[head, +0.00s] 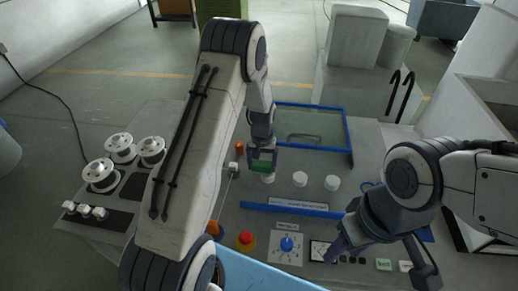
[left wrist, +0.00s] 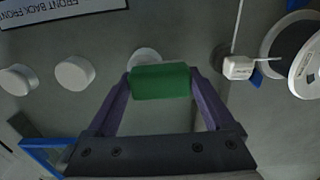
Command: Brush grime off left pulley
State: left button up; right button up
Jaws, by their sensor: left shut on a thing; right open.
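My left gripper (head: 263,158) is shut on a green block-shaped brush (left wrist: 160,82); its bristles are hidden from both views. The brush also shows in the head view (head: 262,166). Three white round pulleys stand in a row on the grey machine panel. The left pulley (head: 268,179) is right by the brush and partly covered by it in the left wrist view (left wrist: 144,56). I cannot tell whether they touch, and I make out no grime. The middle pulley (head: 300,179) and right pulley (head: 332,183) are clear. My right gripper (head: 330,252) is open and empty over the front panel.
White spools (head: 101,175) stand at the left. A small white block on a wire (left wrist: 238,67) is beside the left pulley. A blue-framed window (head: 350,135) lies behind. A red knob (head: 246,238) and blue dial (head: 287,244) are in front.

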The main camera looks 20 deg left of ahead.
pick_arm(q)
notch_tip(320, 180, up, 2)
jog(key=shift+w+r, duration=0.1)
jog(key=shift+r, duration=0.05)
jog(key=shift+d+r+p, duration=0.1)
jog(key=shift+r+p, duration=0.25)
jog(key=shift+p, duration=0.15)
jog(key=shift+r+p, duration=1.75)
jog(key=shift+r, duration=0.75)
jog(key=shift+f, duration=0.1)
